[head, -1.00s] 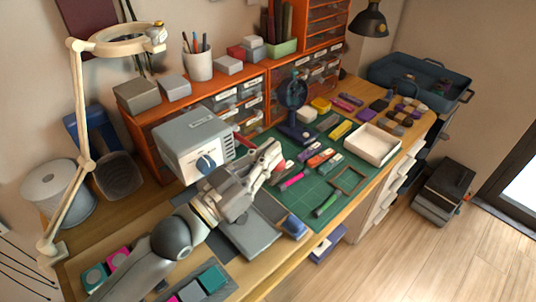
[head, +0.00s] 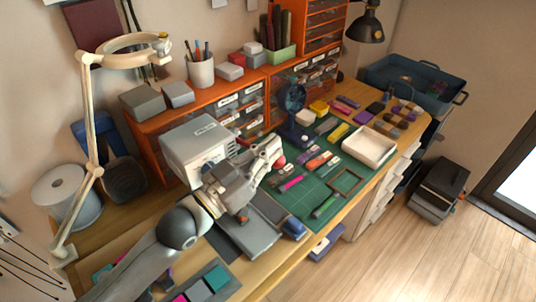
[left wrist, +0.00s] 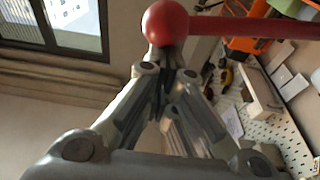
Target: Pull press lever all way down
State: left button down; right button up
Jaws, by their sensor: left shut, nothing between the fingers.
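The press (head: 196,140) is a pale grey box with a flat grey bed (head: 255,238) in front of it, on the workbench. Its red lever (head: 243,141) ends in a red ball knob (head: 279,162). My left gripper (head: 278,148) is shut and empty beside the knob, and my arm hides the lower front of the press. In the left wrist view, the knob (left wrist: 165,22) sits just beyond the closed fingertips (left wrist: 165,72), and the red lever rod (left wrist: 245,26) runs off to the right. I cannot tell whether the fingers touch the knob. My right gripper is not in view.
A green cutting mat (head: 300,205) with small tools and a white tray (head: 370,147) lies right of the press. A dark blue round stand (head: 293,100) is behind the mat. Orange drawers (head: 240,106) line the back; a magnifier lamp (head: 92,150) stands left.

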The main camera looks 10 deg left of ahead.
pick_arm(q)
jog(key=r+b+v, duration=0.2)
jog(key=v, duration=0.7)
jog(key=shift+s+a+f+b, duration=0.25)
jog(key=shift+s+b, duration=0.1)
jog(key=shift+s, duration=0.05)
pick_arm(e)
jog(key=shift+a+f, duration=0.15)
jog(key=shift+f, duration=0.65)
